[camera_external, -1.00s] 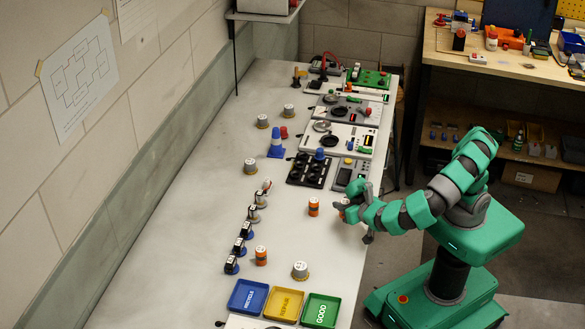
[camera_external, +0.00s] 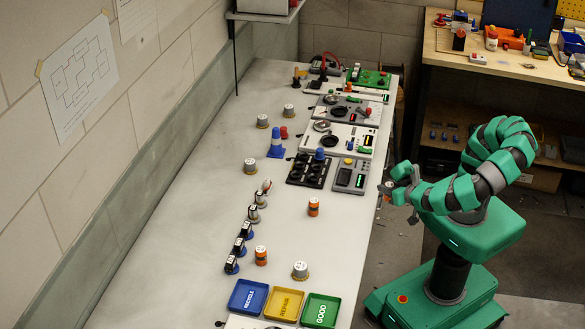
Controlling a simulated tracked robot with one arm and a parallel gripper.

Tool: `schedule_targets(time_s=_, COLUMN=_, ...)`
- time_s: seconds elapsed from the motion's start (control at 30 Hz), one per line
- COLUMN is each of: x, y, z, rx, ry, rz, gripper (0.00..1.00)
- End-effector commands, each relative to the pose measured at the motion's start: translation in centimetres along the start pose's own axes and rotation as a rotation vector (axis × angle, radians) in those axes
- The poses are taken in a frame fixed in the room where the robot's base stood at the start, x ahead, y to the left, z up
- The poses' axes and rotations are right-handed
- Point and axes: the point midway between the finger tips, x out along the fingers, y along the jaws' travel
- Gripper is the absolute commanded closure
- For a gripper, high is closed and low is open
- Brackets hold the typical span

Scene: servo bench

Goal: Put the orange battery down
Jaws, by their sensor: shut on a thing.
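Another orange and white battery (camera_external: 313,207) stands upright on the bench, left of my gripper. A further orange battery with a dark band (camera_external: 261,256) stands nearer the trays.
The pale bench (camera_external: 205,170) holds a blue tray (camera_external: 248,296), a yellow tray (camera_external: 284,303) and a green tray (camera_external: 320,310) at the near end. A grey-white cylinder (camera_external: 300,271) stands behind them. Instrument panels (camera_external: 352,140) line the right side.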

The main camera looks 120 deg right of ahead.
Motion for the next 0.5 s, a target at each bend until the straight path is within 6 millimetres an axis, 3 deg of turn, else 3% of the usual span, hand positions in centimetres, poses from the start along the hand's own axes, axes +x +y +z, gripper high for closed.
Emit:
schedule_targets(time_s=0.33, x=-0.1, y=0.3, z=0.0, rx=-0.001, ry=-0.001, rz=-0.005, gripper=0.96)
schedule_targets(time_s=0.5, x=0.0, y=-2.7, z=0.2, rx=-0.024, ry=-0.001, rz=-0.056, gripper=0.96)
